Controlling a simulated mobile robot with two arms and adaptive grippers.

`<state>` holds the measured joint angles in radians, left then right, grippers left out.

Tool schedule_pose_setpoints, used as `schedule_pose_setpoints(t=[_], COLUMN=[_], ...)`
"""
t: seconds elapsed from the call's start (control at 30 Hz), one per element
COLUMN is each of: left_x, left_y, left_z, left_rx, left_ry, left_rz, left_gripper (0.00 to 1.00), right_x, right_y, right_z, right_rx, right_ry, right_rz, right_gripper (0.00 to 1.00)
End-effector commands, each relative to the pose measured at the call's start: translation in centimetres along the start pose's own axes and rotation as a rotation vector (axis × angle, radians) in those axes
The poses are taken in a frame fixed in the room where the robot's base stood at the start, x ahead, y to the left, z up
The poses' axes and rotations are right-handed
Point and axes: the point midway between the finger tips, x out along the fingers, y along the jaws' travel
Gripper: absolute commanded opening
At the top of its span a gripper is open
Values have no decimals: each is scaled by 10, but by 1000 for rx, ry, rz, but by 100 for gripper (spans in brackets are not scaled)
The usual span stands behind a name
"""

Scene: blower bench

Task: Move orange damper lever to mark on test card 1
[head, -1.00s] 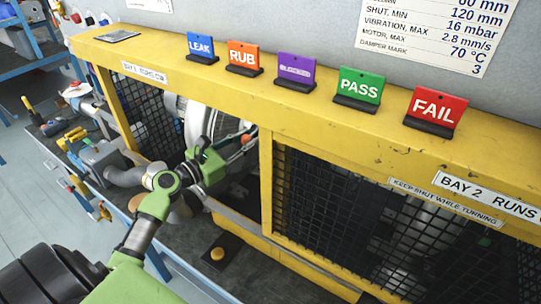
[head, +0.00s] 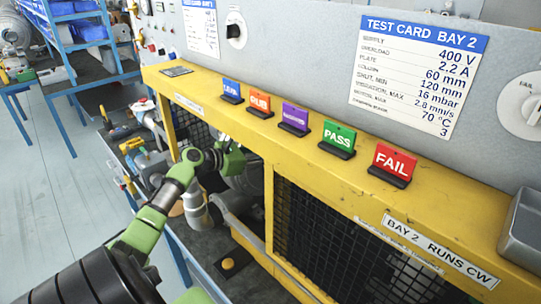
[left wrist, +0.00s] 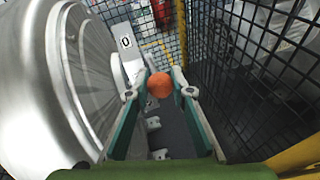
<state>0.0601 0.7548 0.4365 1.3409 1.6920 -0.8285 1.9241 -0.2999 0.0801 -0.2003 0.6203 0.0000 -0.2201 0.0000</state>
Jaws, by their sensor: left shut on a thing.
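The orange damper lever knob (left wrist: 160,85) sits between the two fingertips of my left gripper (left wrist: 160,91) in the left wrist view. The gripper is shut on it. A pale plate marked 0 (left wrist: 126,44) stands just behind and left of the knob. In the head view my left arm reaches into the left bay of the yellow guard frame (head: 285,150); the knob and fingertips are hidden there. A white card (head: 200,27) on the back wall at upper left is too small to read. My right gripper is not in view.
A rounded metal housing (left wrist: 50,85) is close on the left in the wrist view, with black mesh (left wrist: 260,70) on the right. LEAK, RUB, PASS (head: 338,138) and FAIL (head: 393,163) tags stand on the yellow beam. The Bay 2 test card (head: 417,75) hangs above.

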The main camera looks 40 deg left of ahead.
Motion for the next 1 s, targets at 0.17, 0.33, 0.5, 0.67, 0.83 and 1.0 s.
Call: schedule_pose_setpoints(t=[0.17, 0.33, 0.5, 0.67, 0.83, 1.0], left_x=[1, 1, 0, -1, -15, -47], left_y=[-2, -2, -1, -1, -1, -2], left_z=[-2, -3, -2, -2, -4, -4], left_rx=[-1, -1, -1, 0, 0, 0], left_ry=[3, 4, 4, 3, 5, 6], left_rz=[-5, -4, -3, -2, -2, -2], left_gripper=[0, 39, 39, 39, 39, 39], right_x=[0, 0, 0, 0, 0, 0], right_y=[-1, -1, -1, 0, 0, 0], right_z=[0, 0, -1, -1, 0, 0], right_rx=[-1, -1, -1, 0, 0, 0], right_ry=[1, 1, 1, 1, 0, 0], right_rz=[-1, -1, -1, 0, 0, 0], right_gripper=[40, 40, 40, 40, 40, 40])
